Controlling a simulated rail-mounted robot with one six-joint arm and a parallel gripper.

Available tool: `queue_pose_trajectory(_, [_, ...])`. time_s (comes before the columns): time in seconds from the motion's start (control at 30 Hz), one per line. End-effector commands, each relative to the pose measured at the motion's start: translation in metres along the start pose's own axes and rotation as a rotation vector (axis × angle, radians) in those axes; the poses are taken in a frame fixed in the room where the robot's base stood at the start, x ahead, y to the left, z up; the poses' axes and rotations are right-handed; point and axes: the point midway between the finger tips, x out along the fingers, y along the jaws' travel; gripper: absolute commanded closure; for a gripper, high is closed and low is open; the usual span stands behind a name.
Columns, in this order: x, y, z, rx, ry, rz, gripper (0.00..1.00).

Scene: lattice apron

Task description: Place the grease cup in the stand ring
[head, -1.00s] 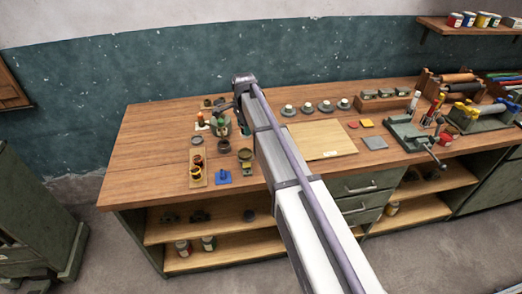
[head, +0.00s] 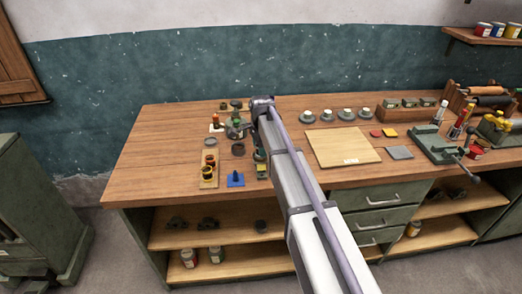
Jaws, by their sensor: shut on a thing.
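My gripper (head: 238,130) points down over the left part of the workbench, beyond the end of my arm. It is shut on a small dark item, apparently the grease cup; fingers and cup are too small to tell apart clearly. A dark round ring-like piece (head: 238,149) sits on the bench just in front of the gripper, and a grey ring-like piece (head: 210,141) lies to its left. I cannot tell which is the stand ring. Whether the held item touches anything below is unclear.
A red-topped piece (head: 215,121) stands close left of the gripper. The bench's far left is clear.

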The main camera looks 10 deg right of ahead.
Motion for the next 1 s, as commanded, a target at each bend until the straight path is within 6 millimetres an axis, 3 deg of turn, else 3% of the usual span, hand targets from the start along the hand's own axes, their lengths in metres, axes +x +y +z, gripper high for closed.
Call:
queue_pose_trajectory(0.1, [0.005, 0.000, 0.000, 0.000, 0.000, 0.000, 0.86])
queue_pose_trajectory(0.13, [0.004, 0.000, 0.000, 0.000, 0.000, 0.000, 0.53])
queue_pose_trajectory(0.37, [0.003, 0.000, 0.000, 0.000, 0.000, 0.000, 0.31])
queue_pose_trajectory(0.6, [0.002, 0.000, 0.000, 0.000, 0.000, 0.000, 0.30])
queue_pose_trajectory(0.73, [-0.009, 0.000, 0.000, 0.000, 0.000, 0.000, 0.30])
queue_pose_trajectory(0.87, [-0.035, 0.000, 0.000, 0.000, 0.000, 0.000, 0.30])
queue_pose_trajectory(1.0, [-0.073, 0.000, 0.000, 0.000, 0.000, 0.000, 0.30])
